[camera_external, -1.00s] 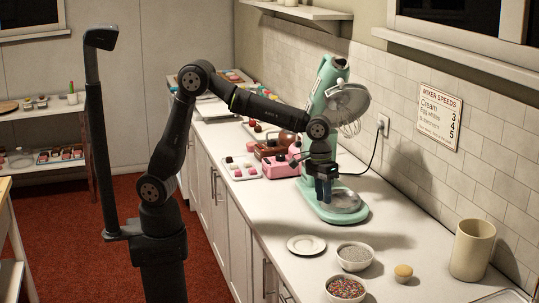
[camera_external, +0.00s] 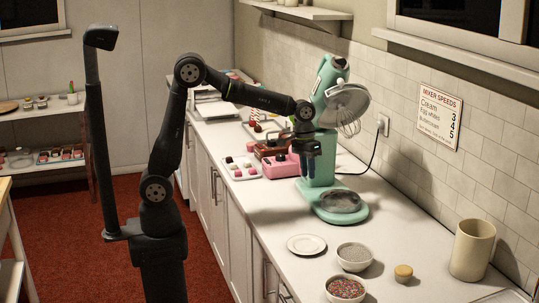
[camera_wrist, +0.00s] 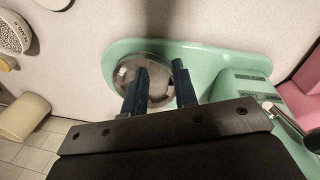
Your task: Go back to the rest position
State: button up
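My gripper (camera_external: 311,172) hangs pointing down in front of the mint-green stand mixer (camera_external: 326,165), above the mixer's foot. In the wrist view my gripper (camera_wrist: 160,72) shows two blue fingers spread apart with nothing between them. Below the fingers is the round metal plate (camera_wrist: 128,70) on the green mixer base (camera_wrist: 205,56). The plate also shows in the external view (camera_external: 340,201). The mixer head is tilted up, with a wire whisk (camera_external: 350,128) under it. My arm is bent at the elbow and reaches over the counter.
A white plate (camera_external: 306,245), a bowl of grey grains (camera_external: 354,257), a bowl of colored sprinkles (camera_external: 345,289), a small round tan-topped item (camera_external: 403,273) and a cream canister (camera_external: 472,250) stand at the front right. A pink box (camera_external: 280,167) and a tray of sweets (camera_external: 240,168) are behind.

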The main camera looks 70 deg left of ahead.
jog(key=s+a, duration=0.2)
jog(key=a, duration=1)
jog(key=shift+a+f, duration=0.2)
jog(key=shift+f, duration=0.05)
jog(key=w+d, duration=0.1)
jog(key=d, duration=1.9)
jog(key=shift+w+d+r, duration=0.3)
jog(key=shift+r, duration=0.05)
